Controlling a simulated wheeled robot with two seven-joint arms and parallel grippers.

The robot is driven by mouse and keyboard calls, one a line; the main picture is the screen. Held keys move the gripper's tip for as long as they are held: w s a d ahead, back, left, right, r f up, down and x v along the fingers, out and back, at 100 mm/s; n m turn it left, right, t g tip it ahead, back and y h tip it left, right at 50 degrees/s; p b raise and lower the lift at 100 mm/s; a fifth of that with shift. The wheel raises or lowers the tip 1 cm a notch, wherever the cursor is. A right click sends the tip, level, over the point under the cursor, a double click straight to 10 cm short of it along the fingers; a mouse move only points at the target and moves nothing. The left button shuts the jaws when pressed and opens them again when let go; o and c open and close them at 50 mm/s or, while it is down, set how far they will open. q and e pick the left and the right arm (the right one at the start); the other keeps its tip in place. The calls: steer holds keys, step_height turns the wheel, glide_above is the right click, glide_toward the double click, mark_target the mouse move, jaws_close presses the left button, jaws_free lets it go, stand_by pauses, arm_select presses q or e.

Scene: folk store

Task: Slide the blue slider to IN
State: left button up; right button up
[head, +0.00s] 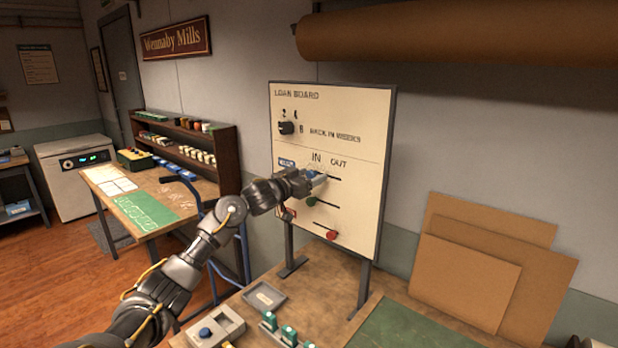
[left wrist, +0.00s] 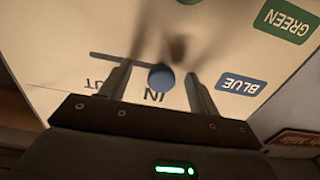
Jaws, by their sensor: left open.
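The loan board (head: 345,110) stands upright on the bench, with IN and OUT marked above its slider slots. The blue slider knob (left wrist: 161,78) shows in the left wrist view, beside the IN mark. Its slot runs from it toward OUT. My left gripper (head: 310,178) is at the board's top slot and hides much of the knob in the head view. In the left wrist view its open fingers (left wrist: 160,80) stand on either side of the knob, with visible gaps. The right gripper is not in view.
Below on the board are a green slider (head: 311,201) and a red slider (head: 331,235); a black dial (head: 287,128) is above. A small grey tray (head: 265,297) and a box with a blue button (head: 215,330) lie on the bench. Cardboard sheets (head: 480,270) lean at the right.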

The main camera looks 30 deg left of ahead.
arm_select(q)
steer(key=shift+s+a+p, duration=0.15)
steer(key=shift+s+p, duration=0.25)
steer(key=shift+s, duration=0.85)
steer(key=s+p, duration=0.1)
steer(key=s, duration=0.5)
steer(key=shift+s+a, duration=0.2)
steer(key=shift+a, duration=0.25)
